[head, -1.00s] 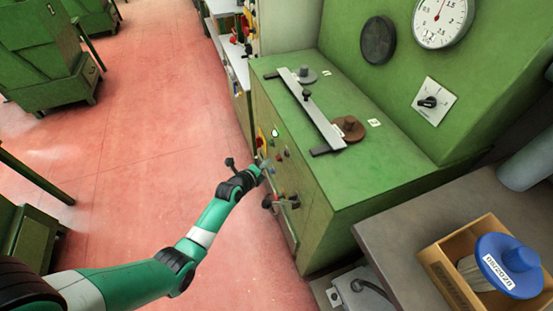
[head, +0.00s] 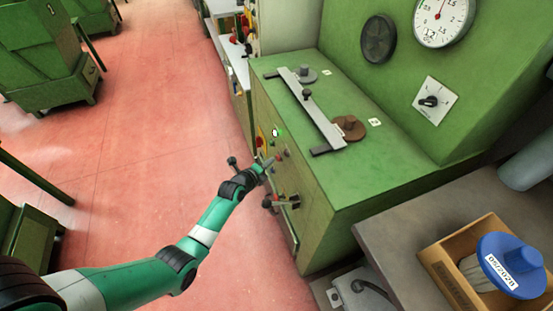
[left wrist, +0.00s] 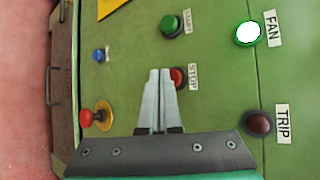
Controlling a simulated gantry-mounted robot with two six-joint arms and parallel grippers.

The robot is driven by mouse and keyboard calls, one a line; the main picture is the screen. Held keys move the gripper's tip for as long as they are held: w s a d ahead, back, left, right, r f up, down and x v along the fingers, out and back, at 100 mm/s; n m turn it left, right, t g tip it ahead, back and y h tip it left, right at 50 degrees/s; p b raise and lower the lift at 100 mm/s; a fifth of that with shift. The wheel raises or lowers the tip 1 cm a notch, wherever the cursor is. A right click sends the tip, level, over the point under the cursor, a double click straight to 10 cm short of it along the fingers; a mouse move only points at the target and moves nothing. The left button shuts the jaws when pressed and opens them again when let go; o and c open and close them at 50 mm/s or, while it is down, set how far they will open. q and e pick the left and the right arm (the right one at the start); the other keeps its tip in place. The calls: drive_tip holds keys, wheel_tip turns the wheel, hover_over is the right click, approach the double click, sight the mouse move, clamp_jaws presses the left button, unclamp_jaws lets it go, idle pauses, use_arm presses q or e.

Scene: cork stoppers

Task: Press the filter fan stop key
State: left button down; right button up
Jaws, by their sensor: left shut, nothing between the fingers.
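The red stop key (left wrist: 179,76) is on the green cabinet front, beside a STOP label (left wrist: 193,76). My left gripper (left wrist: 159,73) is shut and empty. Its tips point at the panel and cover the left part of the key in the left wrist view. I cannot tell whether they touch it. In the head view my left gripper (head: 272,162) is at the cabinet's front face. The green START key (left wrist: 171,25) is above the stop key in the wrist view. The FAN lamp (left wrist: 248,34) shows bright white with a green ring. My right gripper is not in view.
The panel also has a dark TRIP lamp (left wrist: 259,123), a blue button (left wrist: 98,56) and a red mushroom button (left wrist: 87,118) on yellow. Red floor (head: 150,130) lies open left of the cabinet. A wooden box (head: 440,272) stands on the grey table at right.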

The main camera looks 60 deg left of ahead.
use_arm(q)
drive_tip(key=shift+w+d, duration=0.1)
drive_tip(key=shift+w, duration=0.3)
idle(0.4)
idle(0.4)
drive_tip(key=shift+s+a, duration=0.2)
drive_tip(key=shift+s, duration=0.6)
drive_tip(key=s, duration=0.2)
drive_tip(key=s+a, duration=0.1)
drive_tip(key=s, duration=0.2)
drive_tip(key=shift+w, duration=0.1)
idle(0.7)
